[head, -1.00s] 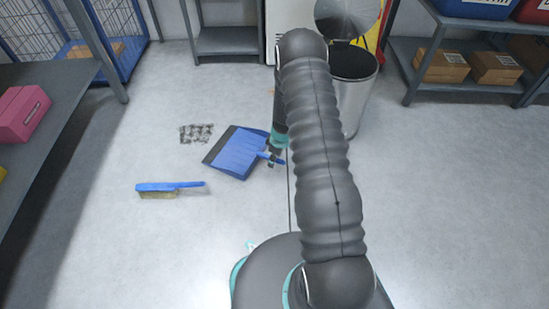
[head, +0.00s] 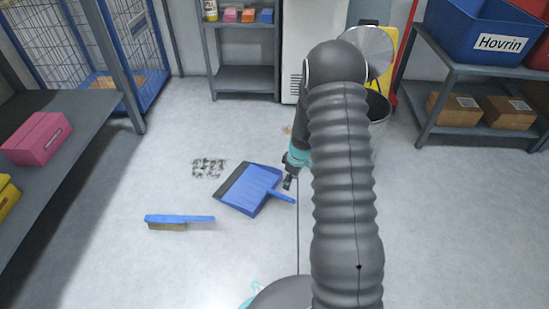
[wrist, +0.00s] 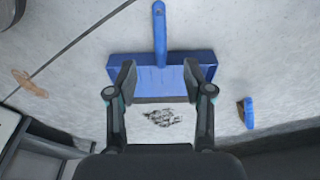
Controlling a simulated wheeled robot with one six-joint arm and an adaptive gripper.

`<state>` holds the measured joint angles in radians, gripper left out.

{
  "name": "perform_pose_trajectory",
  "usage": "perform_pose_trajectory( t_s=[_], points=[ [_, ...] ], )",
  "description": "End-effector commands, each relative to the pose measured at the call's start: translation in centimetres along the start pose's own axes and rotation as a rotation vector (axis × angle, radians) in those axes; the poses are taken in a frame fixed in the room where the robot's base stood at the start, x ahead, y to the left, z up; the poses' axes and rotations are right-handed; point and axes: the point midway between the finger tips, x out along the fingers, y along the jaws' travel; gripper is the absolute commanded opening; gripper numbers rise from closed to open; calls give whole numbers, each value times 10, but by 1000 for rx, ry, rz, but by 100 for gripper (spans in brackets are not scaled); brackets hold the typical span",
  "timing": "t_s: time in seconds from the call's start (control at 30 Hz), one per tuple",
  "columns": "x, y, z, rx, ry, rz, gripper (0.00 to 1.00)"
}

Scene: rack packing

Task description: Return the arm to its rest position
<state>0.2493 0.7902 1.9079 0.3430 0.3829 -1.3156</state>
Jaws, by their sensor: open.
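My gripper (head: 289,182) hangs below my arm in the head view, just above and right of the blue dustpan's handle. In the wrist view my gripper (wrist: 160,85) shows two fingers spread apart with nothing between them. The blue dustpan (head: 248,188) lies flat on the floor, apart from the fingers. It also shows beyond the fingertips in the wrist view (wrist: 160,72).
A blue brush (head: 178,219) lies on the floor left of the dustpan. A dark debris patch (head: 208,168) is behind it. Shelves (head: 60,120) stand left, with more at the back and right. A bin (head: 380,115) is partly hidden behind my arm.

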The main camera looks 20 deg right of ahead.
Motion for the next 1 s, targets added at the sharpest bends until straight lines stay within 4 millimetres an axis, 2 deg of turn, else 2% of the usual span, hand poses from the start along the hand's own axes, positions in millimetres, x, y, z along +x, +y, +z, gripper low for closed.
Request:
perform_pose_trajectory(
  t_s=[0.23, 0.37, 0.47, 0.57, 0.63, 0.87, 1.0],
  points=[
    [-1, 0, 0, 22, 0, 0, 52],
    [-1, -5, 2, 123, -8, -20, 52],
    [1, -16, 8, 228, -34, -59, 52],
    [3, -36, 21, 330, -81, -109, 52],
    [-2, -48, 28, 395, -109, -132, 52],
    [-56, -79, 36, 573, -170, -154, 52],
    [-100, -96, 37, 653, -189, -142, 52]
  ],
)
